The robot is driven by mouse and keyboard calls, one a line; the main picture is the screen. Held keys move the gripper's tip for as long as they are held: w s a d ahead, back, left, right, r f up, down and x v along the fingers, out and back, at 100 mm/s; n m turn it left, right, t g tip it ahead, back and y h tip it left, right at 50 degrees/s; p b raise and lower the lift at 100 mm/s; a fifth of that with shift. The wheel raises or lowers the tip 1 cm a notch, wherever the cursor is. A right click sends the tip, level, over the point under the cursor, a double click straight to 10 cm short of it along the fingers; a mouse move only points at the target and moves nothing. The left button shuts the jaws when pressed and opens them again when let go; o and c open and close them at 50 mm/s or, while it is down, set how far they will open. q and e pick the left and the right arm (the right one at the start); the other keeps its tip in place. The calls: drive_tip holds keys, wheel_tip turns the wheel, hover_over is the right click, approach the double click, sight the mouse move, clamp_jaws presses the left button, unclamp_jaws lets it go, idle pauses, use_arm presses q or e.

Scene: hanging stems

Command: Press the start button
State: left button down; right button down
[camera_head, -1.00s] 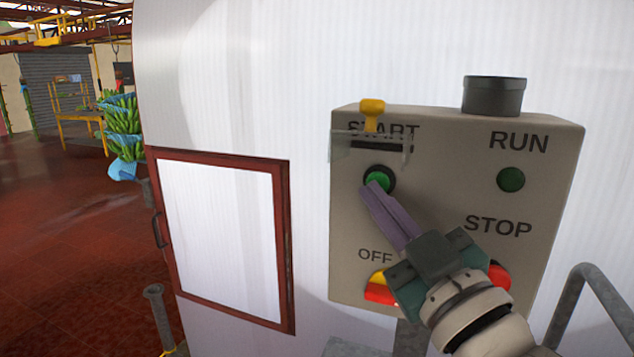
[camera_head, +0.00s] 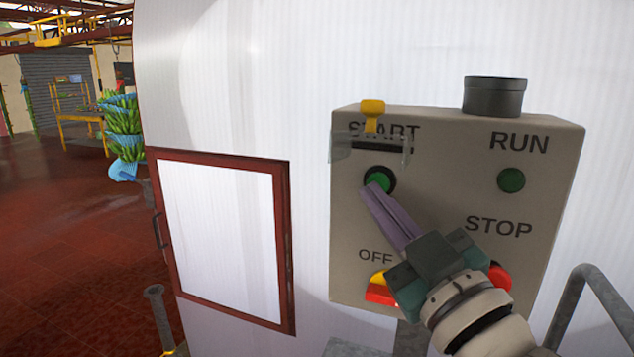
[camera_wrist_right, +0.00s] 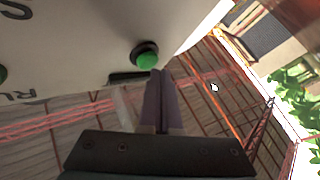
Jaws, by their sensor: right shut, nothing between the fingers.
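The green start button (camera_head: 378,180) sits in a dark ring under the START label on the beige control box (camera_head: 450,160). It also shows in the right wrist view (camera_wrist_right: 146,57). A clear cover (camera_head: 372,145) with a yellow knob (camera_head: 372,108) is raised above the button. My right gripper (camera_head: 372,190) is shut and empty, its purple fingertips at the lower left edge of the button. In the right wrist view its fingertips (camera_wrist_right: 160,75) are just beside the button; whether they touch it cannot be told. My left gripper is not in view.
A green run lamp (camera_head: 511,180) is on the box's right. A red stop button (camera_head: 499,276) and a red and yellow OFF switch (camera_head: 380,288) are partly behind my gripper. A grey rail (camera_head: 590,290) stands at the right. A red-framed door (camera_head: 222,240) is at left.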

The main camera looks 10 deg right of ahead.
drive_tip(key=shift+w+d, duration=0.1)
idle(0.6)
drive_tip(key=shift+w+d, duration=0.15)
drive_tip(key=shift+w, duration=0.2)
idle(0.4)
drive_tip(key=shift+s+a, duration=0.25)
drive_tip(key=shift+s, duration=0.2)
